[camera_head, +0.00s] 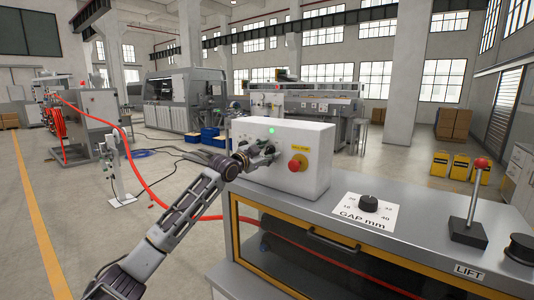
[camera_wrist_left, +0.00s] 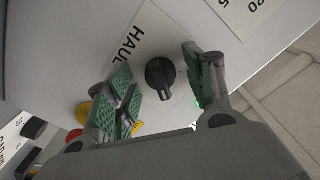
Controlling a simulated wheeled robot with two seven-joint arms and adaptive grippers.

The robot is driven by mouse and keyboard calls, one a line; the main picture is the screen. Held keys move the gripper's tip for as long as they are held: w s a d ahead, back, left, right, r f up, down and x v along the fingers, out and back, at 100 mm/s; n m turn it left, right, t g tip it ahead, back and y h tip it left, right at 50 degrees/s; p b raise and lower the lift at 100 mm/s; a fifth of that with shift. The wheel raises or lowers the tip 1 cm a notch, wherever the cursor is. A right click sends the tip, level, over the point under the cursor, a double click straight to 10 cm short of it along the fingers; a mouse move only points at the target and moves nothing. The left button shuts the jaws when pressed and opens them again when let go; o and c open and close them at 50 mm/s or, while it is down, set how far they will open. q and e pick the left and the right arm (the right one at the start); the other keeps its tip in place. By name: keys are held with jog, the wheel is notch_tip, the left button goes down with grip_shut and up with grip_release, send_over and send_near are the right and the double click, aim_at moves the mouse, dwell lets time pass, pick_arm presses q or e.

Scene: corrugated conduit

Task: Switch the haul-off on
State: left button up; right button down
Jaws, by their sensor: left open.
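The haul-off control box (camera_head: 315,152) is white and stands on the grey cabinet. Its front carries a lit green lamp and a red emergency stop (camera_head: 298,163) on a yellow plate. In the left wrist view a black rotary knob (camera_wrist_left: 160,76) sits beside a white label starting "HAUL" (camera_wrist_left: 135,42). The knob's exact setting is hard to read. My left gripper (camera_head: 268,151) is at the box front, left of the emergency stop. Its green-padded fingers (camera_wrist_left: 157,72) are open, one on each side of the knob, with gaps showing. The gripper hides the knob in the head view. My right gripper is out of view.
The cabinet top (camera_head: 420,222) carries a GAP mm dial (camera_head: 369,204) and a red-tipped LIFT lever (camera_head: 475,200) to the right. A red conduit (camera_head: 150,190) runs in from the left past my arm.

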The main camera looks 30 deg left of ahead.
pick_arm(q)
jog(key=s, duration=1.2)
jog(key=shift+a, duration=0.45)
dwell(0.9)
dwell(0.9)
